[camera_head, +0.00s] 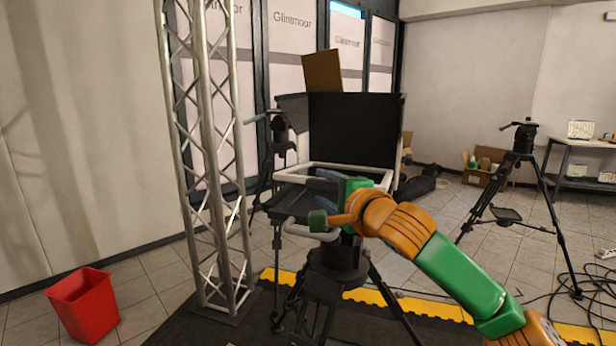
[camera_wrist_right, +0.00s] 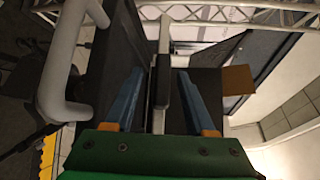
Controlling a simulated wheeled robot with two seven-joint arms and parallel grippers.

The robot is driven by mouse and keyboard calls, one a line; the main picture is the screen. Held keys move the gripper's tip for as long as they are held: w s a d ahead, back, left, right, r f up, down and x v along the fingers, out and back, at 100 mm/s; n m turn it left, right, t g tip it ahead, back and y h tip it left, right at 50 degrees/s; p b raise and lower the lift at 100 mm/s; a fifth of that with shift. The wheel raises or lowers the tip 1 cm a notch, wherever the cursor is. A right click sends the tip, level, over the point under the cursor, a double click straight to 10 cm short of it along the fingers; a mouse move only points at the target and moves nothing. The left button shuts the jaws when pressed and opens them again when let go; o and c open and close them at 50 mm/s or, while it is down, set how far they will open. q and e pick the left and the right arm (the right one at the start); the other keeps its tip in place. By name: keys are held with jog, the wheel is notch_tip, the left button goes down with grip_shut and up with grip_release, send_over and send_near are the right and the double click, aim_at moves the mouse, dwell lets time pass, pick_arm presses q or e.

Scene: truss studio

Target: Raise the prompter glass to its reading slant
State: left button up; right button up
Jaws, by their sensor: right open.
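The prompter stands on a black tripod (camera_head: 335,262), with a black upright panel (camera_head: 358,128) at its back. The prompter glass lies in a pale grey frame (camera_head: 290,178) that looks nearly flat in front of that panel. My right gripper (camera_head: 325,192) is at the frame's near edge, partly hiding it. In the right wrist view its two blue fingers (camera_wrist_right: 160,100) are open, with a dark tab (camera_wrist_right: 162,82) and a pale rail between them. I cannot tell whether they touch it. My left gripper is out of view.
A pale bent handle (camera_wrist_right: 58,75) is close beside my right gripper. A truss tower (camera_head: 212,170) stands left of the prompter, and a red bin (camera_head: 84,305) farther left. Another tripod (camera_head: 520,150) and cables are at right. A yellow-edged strip (camera_head: 370,297) crosses the floor.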

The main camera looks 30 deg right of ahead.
aim_at(314, 178)
jog(key=w+p, duration=0.1)
jog(key=w, duration=0.2)
jog(key=w+p, duration=0.1)
jog(key=shift+w+d+p, duration=0.25)
jog(key=shift+p, duration=0.05)
jog(key=shift+w+f, duration=0.2)
jog(key=shift+s+r, duration=0.1)
jog(key=shift+s, duration=0.05)
grip_shut()
dwell(0.7)
